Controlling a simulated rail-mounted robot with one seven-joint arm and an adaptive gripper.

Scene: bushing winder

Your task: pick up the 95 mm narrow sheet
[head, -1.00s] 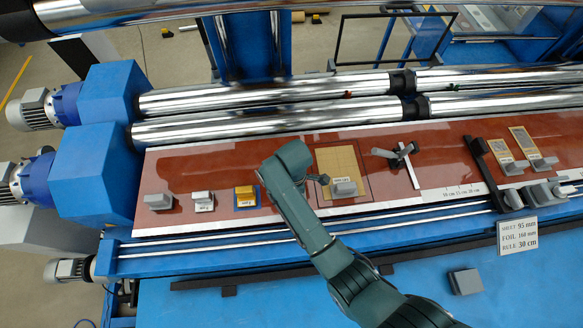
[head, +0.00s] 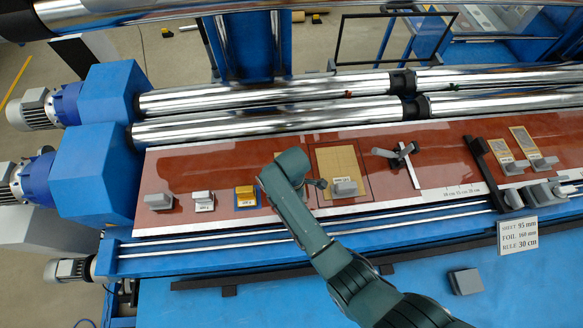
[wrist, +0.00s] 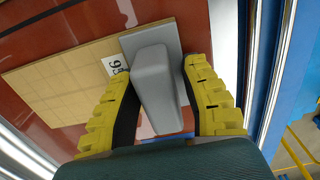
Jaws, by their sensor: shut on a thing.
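In the wrist view my gripper (wrist: 163,100) has its two yellow fingers on either side of a grey block handle (wrist: 153,83), shut on it. The handle stands on a grey plate at the end of a tan sheet (wrist: 62,85) with a grid of lines. A white label (wrist: 113,65) beside the handle shows a 9; the rest of it is unclear or covered by the left finger. In the head view my arm hides the gripper and the held handle. Another tan sheet (head: 336,160) with a grey handle (head: 343,187) lies just right of my wrist.
A crossed grey tool (head: 400,160) and two small tan sheets (head: 501,151) lie right. Chrome rollers (head: 260,108) run behind. A sign (head: 518,234) reads sheet 95 mm.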

